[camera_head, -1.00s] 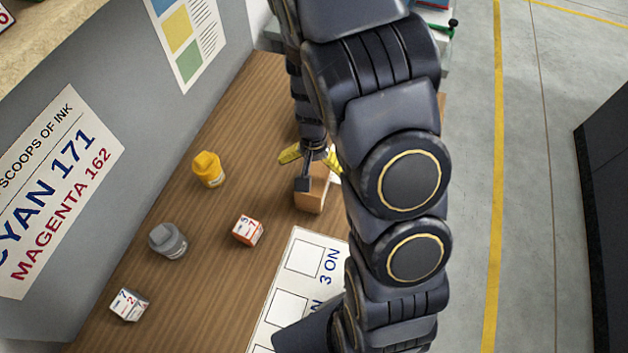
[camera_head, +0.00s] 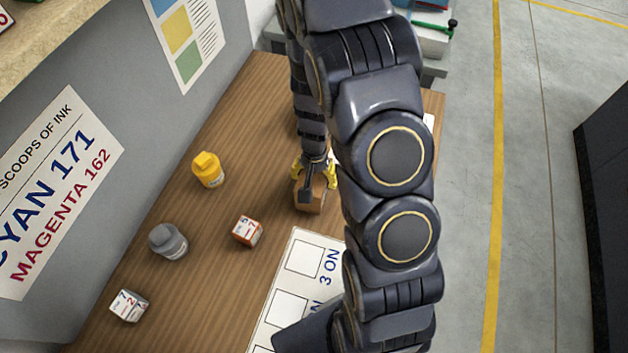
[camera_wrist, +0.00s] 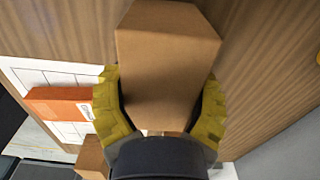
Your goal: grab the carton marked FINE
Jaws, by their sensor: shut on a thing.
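A plain brown carton (camera_wrist: 165,65) sits between the yellow fingers of my gripper (camera_wrist: 160,112) in the wrist view. The fingers touch it on both sides. No FINE marking shows on the faces in sight. In the head view the carton (camera_head: 309,198) stands on the wooden bench, and my gripper (camera_head: 315,172) is around it from above. Part of it is hidden by my arm. A second brown carton (camera_wrist: 91,157) shows at the lower left of the wrist view, its marking unreadable.
A yellow bottle (camera_head: 208,171), a grey bottle (camera_head: 168,242) and two number blocks (camera_head: 247,231) (camera_head: 128,306) stand left of the gripper. A grey wall with a sign borders the bench's left side.

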